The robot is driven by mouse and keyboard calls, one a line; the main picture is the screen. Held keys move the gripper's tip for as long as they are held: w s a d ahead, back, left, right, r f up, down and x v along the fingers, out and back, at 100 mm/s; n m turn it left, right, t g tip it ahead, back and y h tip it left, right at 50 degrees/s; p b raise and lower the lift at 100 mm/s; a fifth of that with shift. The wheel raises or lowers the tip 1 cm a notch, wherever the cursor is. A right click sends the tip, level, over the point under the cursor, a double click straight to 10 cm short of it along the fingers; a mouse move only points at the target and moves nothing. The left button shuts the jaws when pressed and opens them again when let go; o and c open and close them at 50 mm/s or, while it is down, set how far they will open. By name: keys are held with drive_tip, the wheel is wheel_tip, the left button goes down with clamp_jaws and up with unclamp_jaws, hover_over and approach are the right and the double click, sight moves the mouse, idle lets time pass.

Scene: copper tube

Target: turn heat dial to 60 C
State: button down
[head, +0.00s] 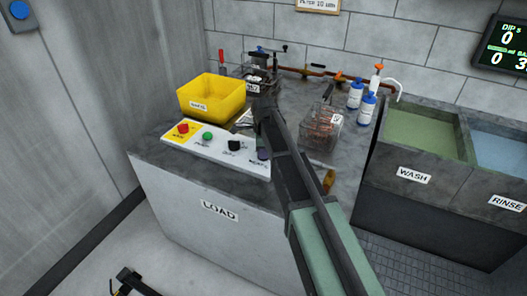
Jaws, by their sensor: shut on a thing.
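The white control panel (197,148) lies on the front edge of the grey counter. It carries a red button (183,128) on a yellow patch, a green button (207,136), a black knob (235,145) and, at its right end, a dark bluish heat dial (262,155). My arm crosses in front of the panel's right end. My gripper (263,143) is down at the heat dial and shut on it. The fingers are mostly hidden by my arm. The dial's pointer and label are too small and covered to read.
A yellow bin (211,97) stands behind the panel. A wire basket (322,130) of copper-coloured parts, white-and-blue bottles (366,107) and a copper pipe (300,72) are on the counter. Wash (420,132) and rinse (500,150) tanks stand at right.

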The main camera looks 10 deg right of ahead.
drive_tip(key=c, duration=1.1)
unclamp_jaws()
wheel_tip(320, 180, up, 11)
drive_tip(key=p, duration=1)
drive_tip(key=shift+f+p, duration=0.1)
drive_tip(key=shift+p, duration=0.3)
